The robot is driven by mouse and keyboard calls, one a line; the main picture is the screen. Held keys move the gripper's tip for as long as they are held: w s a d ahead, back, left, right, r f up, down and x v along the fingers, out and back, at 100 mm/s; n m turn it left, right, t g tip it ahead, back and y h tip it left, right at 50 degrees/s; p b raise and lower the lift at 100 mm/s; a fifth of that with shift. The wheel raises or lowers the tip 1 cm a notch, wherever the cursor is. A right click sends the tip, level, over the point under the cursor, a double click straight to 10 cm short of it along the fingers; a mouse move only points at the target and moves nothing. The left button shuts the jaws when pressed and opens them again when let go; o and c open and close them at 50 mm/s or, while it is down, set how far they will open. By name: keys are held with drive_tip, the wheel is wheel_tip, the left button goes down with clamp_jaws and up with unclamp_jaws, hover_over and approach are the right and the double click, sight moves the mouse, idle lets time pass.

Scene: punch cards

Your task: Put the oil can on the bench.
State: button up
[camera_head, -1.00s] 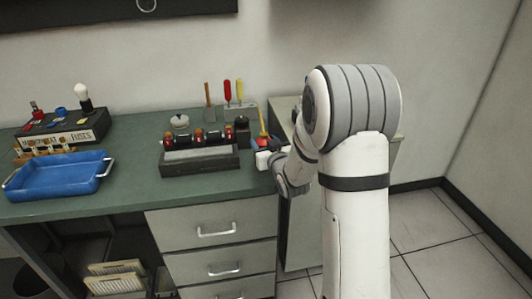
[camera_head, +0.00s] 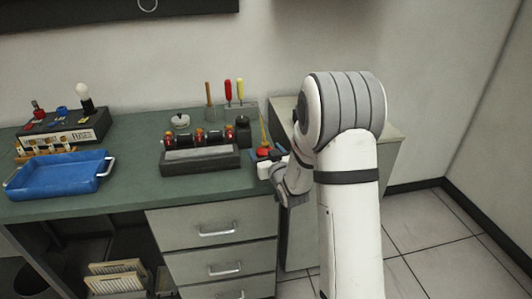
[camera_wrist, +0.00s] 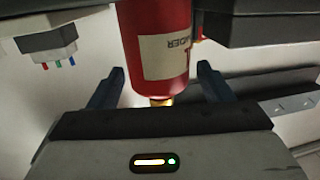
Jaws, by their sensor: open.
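The oil can (camera_head: 264,151) is red with a thin orange-yellow spout pointing up. It is at the right end of the green bench (camera_head: 120,203). My gripper (camera_head: 270,160) is right beside it and hides its lower part in the head view. In the wrist view the oil can (camera_wrist: 150,22) is a red cylinder with a white, upside-down label and a brass end. The two dark fingers of my gripper (camera_wrist: 158,85) are open, one on each side of its brass end, with gaps showing. What its base rests on is hidden.
A grey block with several red-topped pieces (camera_head: 200,158) stands left of the can. Behind it are a dark container (camera_head: 243,130) and upright tools (camera_head: 228,91). A blue tray (camera_head: 60,178) is at the left. Bare bench lies between tray and block.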

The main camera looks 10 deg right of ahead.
drive_tip(key=shift+r, duration=0.1)
drive_tip(key=shift+s, duration=0.15)
drive_tip(key=s+r+m+g+h, duration=0.1)
drive_tip(key=s+g, duration=0.6)
drive_tip(key=s, duration=1.1)
drive_tip(key=s+r+m+g+h+b, duration=0.1)
drive_tip(key=s+g, duration=0.6)
drive_tip(key=s, duration=1.2)
drive_tip(key=shift+d+r+g+h, duration=0.2)
drive_tip(key=shift+r+g+h, duration=0.15)
drive_tip(key=shift+g+h, duration=0.05)
drive_tip(key=shift+w, duration=0.1)
drive_tip(key=p+v, duration=0.1)
drive_tip(key=v, duration=0.1)
drive_tip(key=w+p+v, duration=0.1)
drive_tip(key=p+v, duration=0.1)
drive_tip(key=shift+s+r+p, duration=0.25)
drive_tip(key=shift+p, duration=0.05)
drive_tip(key=shift+c, duration=0.2)
